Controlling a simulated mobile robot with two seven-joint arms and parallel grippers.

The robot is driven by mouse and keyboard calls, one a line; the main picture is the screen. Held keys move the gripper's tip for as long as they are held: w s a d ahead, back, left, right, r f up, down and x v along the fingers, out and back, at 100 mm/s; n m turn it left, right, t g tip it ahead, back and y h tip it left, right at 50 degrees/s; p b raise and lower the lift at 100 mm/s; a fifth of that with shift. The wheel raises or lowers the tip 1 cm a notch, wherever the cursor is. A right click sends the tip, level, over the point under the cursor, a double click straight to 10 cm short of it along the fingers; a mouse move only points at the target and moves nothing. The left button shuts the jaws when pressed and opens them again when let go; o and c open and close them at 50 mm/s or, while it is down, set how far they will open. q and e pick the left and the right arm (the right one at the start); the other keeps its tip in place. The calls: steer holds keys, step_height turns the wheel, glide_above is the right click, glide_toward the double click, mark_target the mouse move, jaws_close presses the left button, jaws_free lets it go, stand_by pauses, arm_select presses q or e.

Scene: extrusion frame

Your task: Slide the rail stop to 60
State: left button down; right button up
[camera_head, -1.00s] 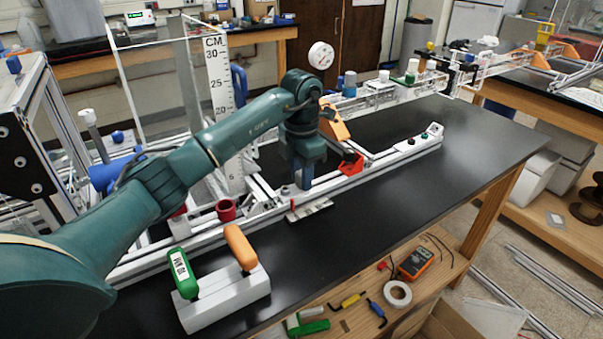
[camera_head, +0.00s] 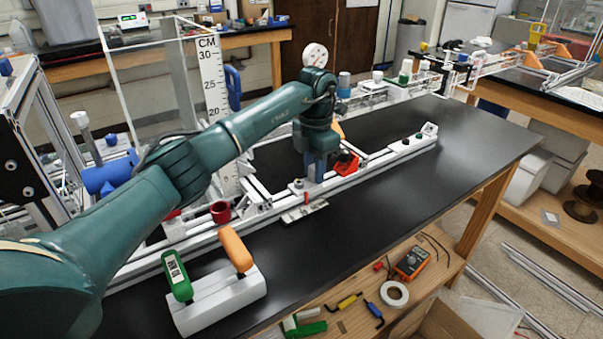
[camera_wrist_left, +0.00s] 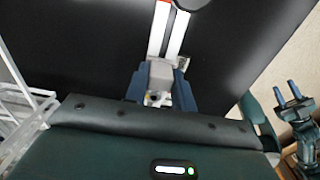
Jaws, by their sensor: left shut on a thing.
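The rail stop is a small grey block (camera_wrist_left: 160,74) on a pale rail (camera_wrist_left: 172,36) in the left wrist view. My left gripper (camera_wrist_left: 161,90) is shut on it, with a blue finger on each side. In the head view the left gripper (camera_head: 316,175) points down at the rail (camera_head: 347,185), and its fingers partly hide the stop (camera_head: 298,186). A red pointer (camera_head: 306,197) stands over the pale scale plate (camera_head: 304,212) in front of the rail. The scale's numbers are too small to read. My right gripper (camera_wrist_left: 285,91) shows open and empty in the left wrist view.
A red-orange block (camera_head: 347,162) stands on the rail to the right of my left gripper. A white box (camera_head: 410,143) with buttons is farther right. The black bench top is clear at right.

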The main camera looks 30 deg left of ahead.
arm_select(q)
steer(key=shift+w+d+r, duration=0.1)
steer(key=shift+w+d, duration=0.3)
steer(key=shift+w, duration=0.25)
steer(key=c, duration=1.2)
jaws_free()
steer(key=shift+w+d, duration=0.1)
steer(key=shift+o, duration=0.2)
step_height(320, 180, up, 13)
steer(key=shift+b, duration=0.4)
